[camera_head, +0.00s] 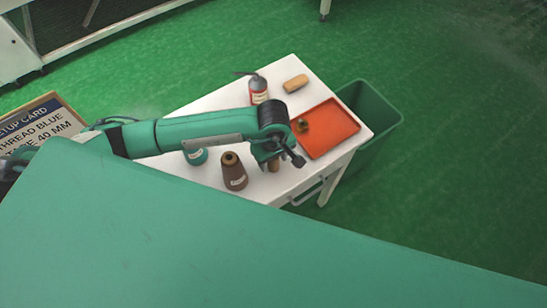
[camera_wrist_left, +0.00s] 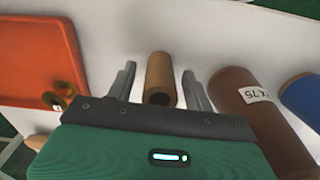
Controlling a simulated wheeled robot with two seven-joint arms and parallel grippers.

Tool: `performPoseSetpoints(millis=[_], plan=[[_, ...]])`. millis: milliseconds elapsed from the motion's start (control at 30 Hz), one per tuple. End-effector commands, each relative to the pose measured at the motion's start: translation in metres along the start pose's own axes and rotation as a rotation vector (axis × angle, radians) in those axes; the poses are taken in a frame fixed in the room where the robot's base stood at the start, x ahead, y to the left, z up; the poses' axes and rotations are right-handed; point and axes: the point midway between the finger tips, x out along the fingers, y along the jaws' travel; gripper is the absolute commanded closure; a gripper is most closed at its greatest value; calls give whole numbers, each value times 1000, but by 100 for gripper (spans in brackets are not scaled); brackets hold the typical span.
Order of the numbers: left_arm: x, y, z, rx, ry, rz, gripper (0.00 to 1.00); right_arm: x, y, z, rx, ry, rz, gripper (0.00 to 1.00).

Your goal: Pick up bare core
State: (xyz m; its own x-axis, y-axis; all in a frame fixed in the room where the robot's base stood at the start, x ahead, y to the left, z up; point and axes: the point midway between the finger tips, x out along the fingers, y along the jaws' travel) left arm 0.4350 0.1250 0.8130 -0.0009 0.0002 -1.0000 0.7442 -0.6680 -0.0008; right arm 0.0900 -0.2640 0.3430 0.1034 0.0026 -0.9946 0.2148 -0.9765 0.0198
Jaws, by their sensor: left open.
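The bare core (camera_wrist_left: 161,70) is a plain tan tube on the white table, seen in the left wrist view between the two fingers, with clear gaps on both sides. In the head view a small part of it (camera_head: 273,166) shows beneath my left gripper (camera_head: 281,157), which hides the rest. My left gripper (camera_wrist_left: 158,72) is open and holds nothing. Its fingers point down around the core. My right gripper is not in view.
A green bin (camera_head: 385,118) stands beyond.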

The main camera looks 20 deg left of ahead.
Motion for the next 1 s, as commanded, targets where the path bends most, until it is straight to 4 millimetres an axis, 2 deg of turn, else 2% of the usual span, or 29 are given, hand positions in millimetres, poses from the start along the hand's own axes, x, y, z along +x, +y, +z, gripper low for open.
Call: performPoseSetpoints(millis=[167, 400, 467, 600, 667, 1000], plan=[[18, 0, 0, -1, -1, -1, 48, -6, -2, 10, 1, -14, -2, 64], [20, 0, 0, 0, 1, 1, 48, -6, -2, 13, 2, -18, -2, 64], [20, 0, 0, 0, 1, 1, 58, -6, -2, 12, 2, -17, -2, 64], [20, 0, 0, 0, 1, 1, 85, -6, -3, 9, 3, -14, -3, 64], [20, 0, 0, 0, 0, 1, 96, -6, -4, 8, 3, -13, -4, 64], [17, 1, 0, -1, 0, 2, 96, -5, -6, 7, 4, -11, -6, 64]])
